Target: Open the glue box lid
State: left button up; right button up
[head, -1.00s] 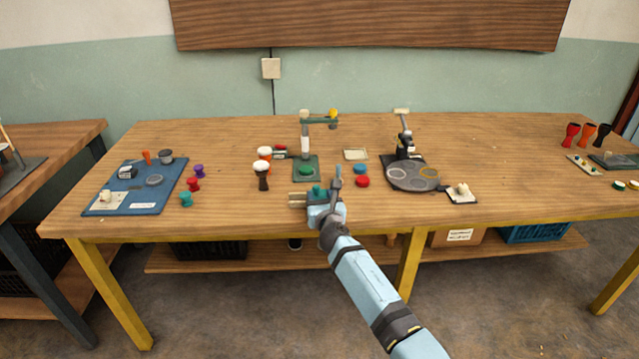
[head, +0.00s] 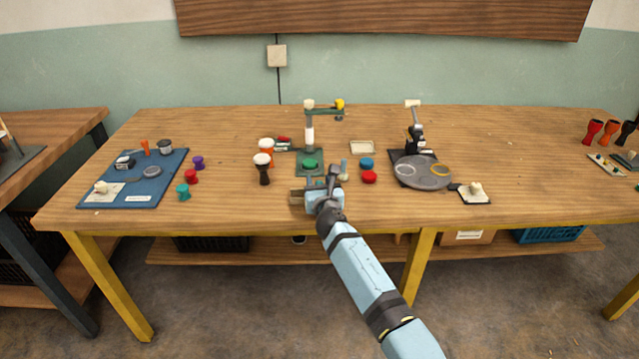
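My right gripper (head: 318,192) is over the front middle of the workbench, in front of the green-based press stand. Its fingers are small and partly lost against the bench, so I cannot tell if they are apart. No box is clearly marked as the glue box. The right gripper is apart from both. My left gripper is not in view.
The press stand (head: 309,135) and a grey disc turntable (head: 422,172) stand on the bench (head: 240,215). Small goblet drums (head: 264,168) stand left of the stand. The front left strip is clear.

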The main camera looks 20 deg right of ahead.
grip_shut()
jog(key=a, duration=0.2)
jog(key=w+a+b, duration=0.1)
jog(key=a, duration=0.3)
jog(key=shift+w+b, duration=0.35)
jog(key=shift+w, duration=0.05)
jog(key=shift+o, duration=0.8)
grip_release()
jog(key=shift+d, duration=0.1)
